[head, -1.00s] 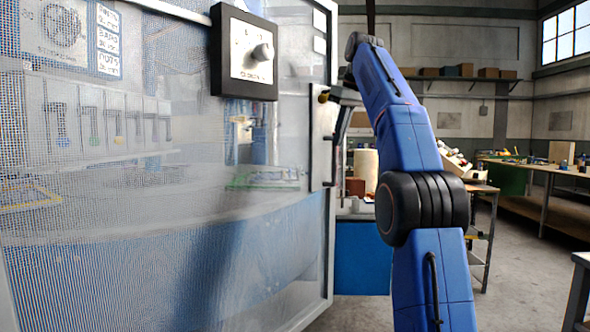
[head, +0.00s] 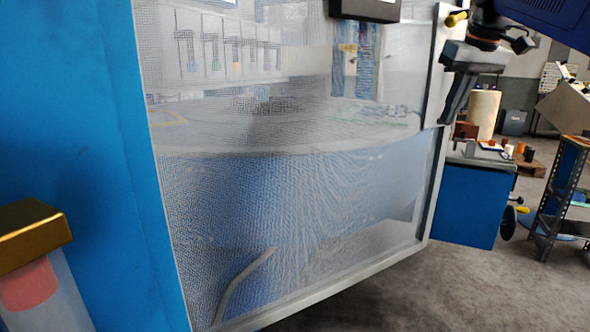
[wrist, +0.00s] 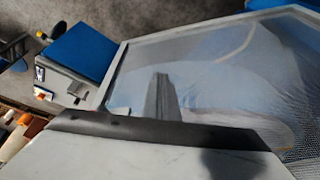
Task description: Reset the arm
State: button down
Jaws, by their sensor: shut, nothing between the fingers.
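My gripper (head: 444,120) is at the upper right of the head view, pointing down, with its fingers together and nothing held. It overlaps the right frame post of the mesh door, and I cannot tell whether it touches it. In the wrist view my gripper (wrist: 162,78) shows as dark fingers in front of the mesh panel (wrist: 215,85).
A mesh door (head: 290,200) in a pale frame fills the middle. A blue panel (head: 80,130) and a gold-topped post (head: 30,235) stand at the left. A blue cabinet (head: 470,210) and a shelf rack (head: 565,190) stand right. Grey floor (head: 400,295) is clear in front.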

jog(key=s+a+f, duration=0.2)
jog(key=s+f, duration=0.7)
jog(key=f, duration=0.3)
jog(key=s+a+f+m, duration=0.1)
jog(key=s+a+f, duration=0.1)
jog(key=s+f, duration=0.7)
jog(key=s+a+f, duration=0.2)
jog(key=s+f, duration=0.8)
jog(key=f, duration=0.7)
jog(key=shift+a+t+h, duration=0.25)
jog(key=shift+t+h, duration=0.05)
jog(key=shift+h, duration=0.1)
